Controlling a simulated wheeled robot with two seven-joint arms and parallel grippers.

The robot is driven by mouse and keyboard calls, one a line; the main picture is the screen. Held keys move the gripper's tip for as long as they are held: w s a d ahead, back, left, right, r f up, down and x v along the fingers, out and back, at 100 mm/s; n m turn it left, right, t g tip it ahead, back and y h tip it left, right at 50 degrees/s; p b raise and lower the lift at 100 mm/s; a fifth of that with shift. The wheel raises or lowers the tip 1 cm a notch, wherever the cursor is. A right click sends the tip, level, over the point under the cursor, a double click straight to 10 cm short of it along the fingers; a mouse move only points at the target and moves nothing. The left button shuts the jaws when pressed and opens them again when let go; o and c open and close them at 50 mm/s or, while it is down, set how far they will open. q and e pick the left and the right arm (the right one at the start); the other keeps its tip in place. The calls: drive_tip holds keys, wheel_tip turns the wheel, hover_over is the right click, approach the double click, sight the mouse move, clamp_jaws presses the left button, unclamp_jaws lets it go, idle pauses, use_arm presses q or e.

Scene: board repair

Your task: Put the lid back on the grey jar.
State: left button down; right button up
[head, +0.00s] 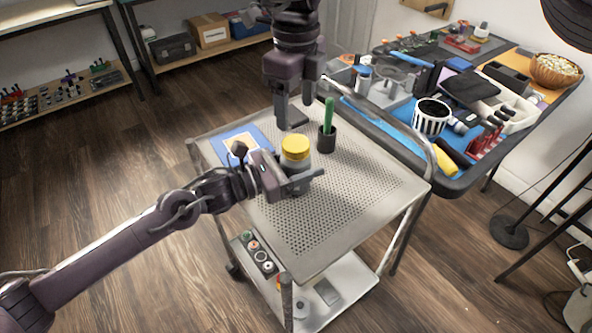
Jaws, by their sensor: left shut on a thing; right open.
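The grey jar (298,185) stands upright on the perforated top of the metal cart, partly hidden by my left gripper. A round yellow lid (295,148) sits on top of the jar, level as far as I can see; whether it is screwed tight I cannot tell. My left gripper (297,183) comes in from the left and is shut on the jar's body. My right gripper (292,118) points down just above the lid, open and empty, with a small gap seeming to lie between its fingers and the lid.
On the cart top (345,205), a dark cup (326,142) with a green tool stands close to the right of the jar. A blue card (232,147) lies behind left. The cart's front and right are clear. A cluttered workbench (455,187) adjoins on the right.

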sight(295, 143)
drive_tip(key=shift+f, duration=4)
drive_tip(key=shift+c, duration=0.3)
drive_tip(key=c, duration=0.9)
drive_tip(key=m, duration=0.4)
drive_tip(key=shift+a+m, duration=0.1)
drive_tip(key=shift+m, duration=0.3)
drive_tip(key=shift+c, duration=0.3)
drive_tip(key=m, duration=1.3)
drive_tip(key=shift+m, duration=0.4)
drive_tip(key=o, duration=1.1)
drive_tip(key=shift+o, duration=0.2)
drive_tip(key=shift+r, duration=0.1)
